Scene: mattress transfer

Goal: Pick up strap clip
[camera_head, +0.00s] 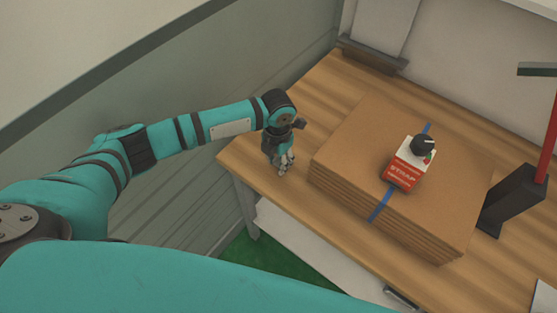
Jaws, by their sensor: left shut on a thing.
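My left gripper (284,171) points down at the left part of the wooden table, just left of the cardboard stack (350,140) and apart from it. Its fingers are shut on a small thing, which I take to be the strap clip. The clip is too small and too hidden by the fingers to make out. A blue strap (380,207) runs over the stack. A red and white box marked STRAP (402,172), with a black knob, sits on top of the stack across the strap. My right gripper is not in view.
The wooden table (308,98) has bare room behind and left of the stack. A black block (512,200) with a red upright (549,140) stands right of the stack. A grey panelled wall (200,90) runs along the left. Green floor (255,262) shows below.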

